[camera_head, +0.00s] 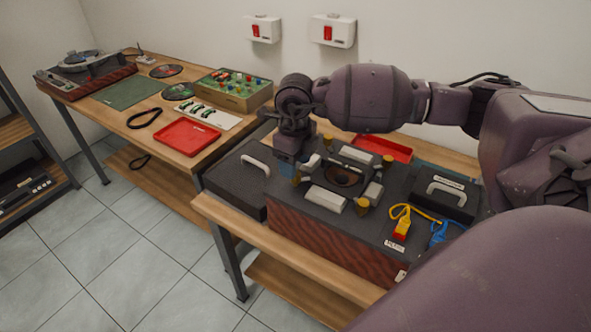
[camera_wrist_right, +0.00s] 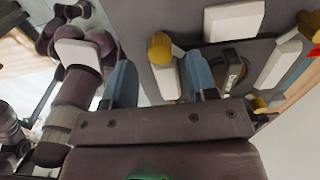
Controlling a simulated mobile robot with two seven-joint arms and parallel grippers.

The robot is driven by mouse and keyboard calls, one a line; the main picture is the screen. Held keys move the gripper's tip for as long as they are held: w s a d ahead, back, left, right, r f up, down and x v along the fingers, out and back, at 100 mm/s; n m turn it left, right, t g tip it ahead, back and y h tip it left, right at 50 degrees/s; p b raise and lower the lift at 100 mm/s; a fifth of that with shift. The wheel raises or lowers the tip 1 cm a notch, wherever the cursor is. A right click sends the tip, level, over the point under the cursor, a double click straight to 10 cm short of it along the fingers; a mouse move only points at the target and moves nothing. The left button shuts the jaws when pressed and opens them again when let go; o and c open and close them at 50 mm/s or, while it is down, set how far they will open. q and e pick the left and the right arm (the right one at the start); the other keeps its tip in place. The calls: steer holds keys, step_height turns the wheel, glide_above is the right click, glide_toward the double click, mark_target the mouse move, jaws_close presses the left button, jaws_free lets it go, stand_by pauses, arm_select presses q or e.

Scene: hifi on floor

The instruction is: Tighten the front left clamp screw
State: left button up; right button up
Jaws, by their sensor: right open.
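A speaker cabinet (camera_head: 320,234) lies on the bench with its dark baffle up and a round driver (camera_head: 342,175) in the middle. White clamp blocks and yellow clamp screws surround the driver. One yellow screw (camera_head: 296,179) is at the left of the driver, partly hidden by my gripper; another (camera_head: 362,206) is at the near side. My right gripper (camera_head: 286,166) points down at the left screw. In the right wrist view, its blue fingers are open and apart, with a yellow screw head (camera_wrist_right: 160,47) beyond the gap between them. Contact cannot be told. My left gripper is out of view.
A black case with a handle (camera_head: 447,194), a yellow-and-red tool (camera_head: 401,224) and a blue one (camera_head: 438,233) lie at the right. A red tray (camera_head: 384,148) is behind the cabinet. A second bench with another red tray (camera_head: 187,137) stands at the left.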

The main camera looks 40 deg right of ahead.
step_height(320, 180, up, 6)
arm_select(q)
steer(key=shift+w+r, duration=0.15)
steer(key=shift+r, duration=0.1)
arm_select(e)
steer(key=shift+r, duration=0.8)
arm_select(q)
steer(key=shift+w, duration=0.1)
